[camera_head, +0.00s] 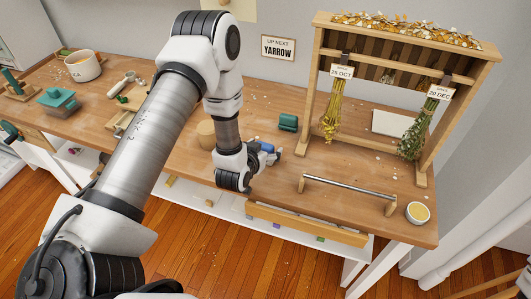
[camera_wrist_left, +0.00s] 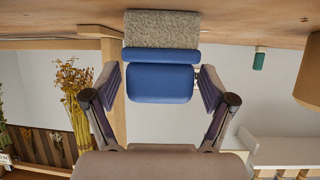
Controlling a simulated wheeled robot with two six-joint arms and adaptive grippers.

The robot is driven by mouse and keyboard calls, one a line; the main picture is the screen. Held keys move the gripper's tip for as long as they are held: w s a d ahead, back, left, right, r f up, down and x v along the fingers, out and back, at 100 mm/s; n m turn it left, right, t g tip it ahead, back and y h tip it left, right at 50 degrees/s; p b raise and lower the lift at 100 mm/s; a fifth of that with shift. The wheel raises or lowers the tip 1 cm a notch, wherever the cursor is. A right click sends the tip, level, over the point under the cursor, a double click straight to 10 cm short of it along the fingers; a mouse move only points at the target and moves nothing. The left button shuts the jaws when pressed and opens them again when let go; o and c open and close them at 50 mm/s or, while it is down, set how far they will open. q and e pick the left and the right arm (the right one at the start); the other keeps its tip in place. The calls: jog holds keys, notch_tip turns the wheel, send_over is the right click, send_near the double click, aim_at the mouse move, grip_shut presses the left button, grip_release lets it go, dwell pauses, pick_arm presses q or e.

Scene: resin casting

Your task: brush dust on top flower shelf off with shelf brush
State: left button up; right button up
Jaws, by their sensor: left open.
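The shelf brush, with a blue body (camera_wrist_left: 160,84) and a grey-beige bristle pad (camera_wrist_left: 161,28), lies on the bench; in the head view its blue part (camera_head: 266,146) shows beside my left gripper (camera_head: 262,163). In the left wrist view my left gripper (camera_wrist_left: 158,92) is open, its fingers on either side of the blue body with narrow gaps visible. The wooden flower rack (camera_head: 431,177) stands at the right of the bench. Its top shelf (camera_head: 405,30) is covered with orange and white bits; I cannot tell dust from petals. My right gripper is not in view.
Dried bunches (camera_head: 332,110) and (camera_head: 415,135) hang from the rack. A metal rail (camera_head: 348,187), a small bowl (camera_head: 418,212) and a green cylinder (camera_head: 288,121) are nearby. A round wooden block (camera_head: 206,132) sits left of my wrist. White specks dot the bench.

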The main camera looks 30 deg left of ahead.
aim_at(265, 144)
pick_arm(q)
jog(key=c, duration=1)
jog(key=shift+r+p, duration=1.2)
jog(key=shift+r, duration=0.35)
